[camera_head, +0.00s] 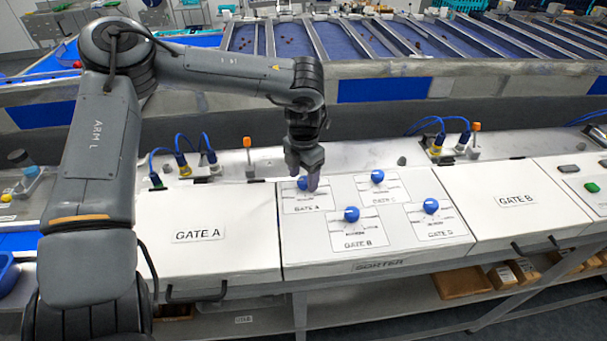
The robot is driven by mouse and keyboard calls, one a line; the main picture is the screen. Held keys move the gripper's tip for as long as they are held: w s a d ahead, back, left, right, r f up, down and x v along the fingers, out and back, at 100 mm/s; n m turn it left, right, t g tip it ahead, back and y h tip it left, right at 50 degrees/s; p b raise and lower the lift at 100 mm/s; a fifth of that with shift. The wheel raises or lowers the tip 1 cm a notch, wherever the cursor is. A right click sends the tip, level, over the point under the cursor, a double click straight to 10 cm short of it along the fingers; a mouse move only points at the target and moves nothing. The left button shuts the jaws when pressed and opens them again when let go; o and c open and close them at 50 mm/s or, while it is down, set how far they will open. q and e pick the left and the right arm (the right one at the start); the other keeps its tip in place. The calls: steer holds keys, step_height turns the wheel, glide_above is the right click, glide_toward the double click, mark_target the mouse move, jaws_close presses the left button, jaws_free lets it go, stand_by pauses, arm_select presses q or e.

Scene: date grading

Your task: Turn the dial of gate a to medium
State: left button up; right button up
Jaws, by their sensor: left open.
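The sorter panel (292,245) has several blue dials on white labelled plates. The gate A dial (301,184) is at the upper left of the panel, above the label GATE A. My left gripper (305,184) is open and pointing down at this dial, with its fingers partly hiding it. I cannot tell whether the fingers touch it or which setting it points to. The gate B dial (351,214) is in front and to the right of it. My right gripper is not in view.
Another dial (377,176) is to the right of gate A, and one more (431,206) stands farther right. White covers marked GATE A (225,255) and GATE B (545,215) flank the panel. An orange-topped lever (247,143) and blue cables stand behind.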

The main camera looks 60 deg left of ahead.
arm_select(q)
steer(key=shift+f, duration=0.2)
steer(key=c, duration=1)
steer(key=shift+c, duration=0.2)
